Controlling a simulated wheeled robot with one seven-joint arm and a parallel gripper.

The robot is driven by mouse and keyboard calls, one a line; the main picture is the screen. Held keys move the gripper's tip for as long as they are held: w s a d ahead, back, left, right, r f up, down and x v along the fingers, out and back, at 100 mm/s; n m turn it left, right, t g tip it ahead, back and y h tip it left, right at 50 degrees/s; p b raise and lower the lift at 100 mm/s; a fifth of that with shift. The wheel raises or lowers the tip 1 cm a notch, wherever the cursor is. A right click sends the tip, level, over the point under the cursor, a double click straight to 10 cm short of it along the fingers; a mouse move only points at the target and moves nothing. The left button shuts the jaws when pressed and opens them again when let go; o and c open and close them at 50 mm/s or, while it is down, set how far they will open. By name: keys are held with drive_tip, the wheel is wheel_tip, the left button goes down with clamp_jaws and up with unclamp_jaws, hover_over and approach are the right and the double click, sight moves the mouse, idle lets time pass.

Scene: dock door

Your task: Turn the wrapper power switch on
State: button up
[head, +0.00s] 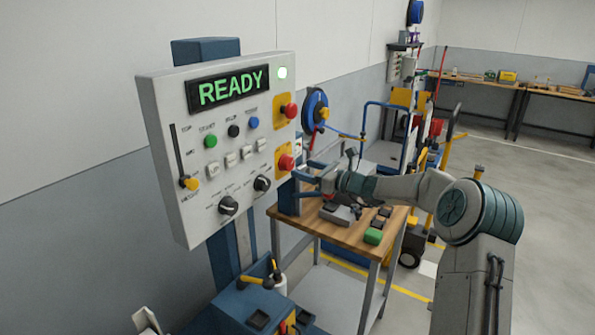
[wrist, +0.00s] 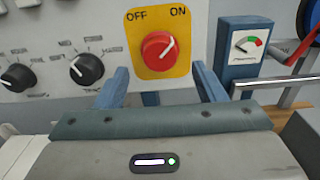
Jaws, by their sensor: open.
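The power switch is a red rotary knob (wrist: 158,48) on a yellow plate (wrist: 136,29) marked OFF at left and ON at right. Its white mark points up and right, towards ON. In the head view this red knob (head: 286,162) is at the lower right edge of the grey control panel (head: 180,113). The panel's display (head: 228,88) reads READY in green and a lamp (head: 282,73) beside it is lit. My gripper (wrist: 161,70) is open, its blue fingers either side of and below the knob in the wrist view. I cannot tell whether they touch it.
Another red knob (head: 290,111) on yellow sits above the switch. Two black dials (head: 228,205) and several buttons are to the left. A wooden-topped table (head: 335,228) with small parts stands below my arm.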

drive_tip(key=b+v, duration=0.2)
drive_tip(key=v, duration=0.7)
drive_tip(key=shift+s+d, duration=0.15)
drive_tip(key=shift+d, duration=0.05)
drive_tip(key=s+a+f+n+g+h, duration=0.2)
drive_tip(key=s+a+n+g+h, duration=0.15)
drive_tip(key=s+n, duration=0.4)
drive_tip(key=s+a+f+n+g+h, duration=0.2)
drive_tip(key=s+a+n+g, duration=0.25)
drive_tip(key=s, duration=0.65)
drive_tip(key=s+d+f+n+h, duration=0.1)
drive_tip(key=s+d+n+h, duration=0.3)
drive_tip(key=s, duration=0.8)
drive_tip(key=s+d+f+n+t+h, duration=0.1)
drive_tip(key=s+d+n+h, duration=0.4)
drive_tip(key=s+d+n, duration=0.3)
drive_tip(key=s+n, duration=0.1)
drive_tip(key=s, duration=0.2)
drive_tip(key=shift+s+f, duration=0.25)
drive_tip(key=shift+s, duration=0.15)
drive_tip(key=shift+h, duration=0.25)
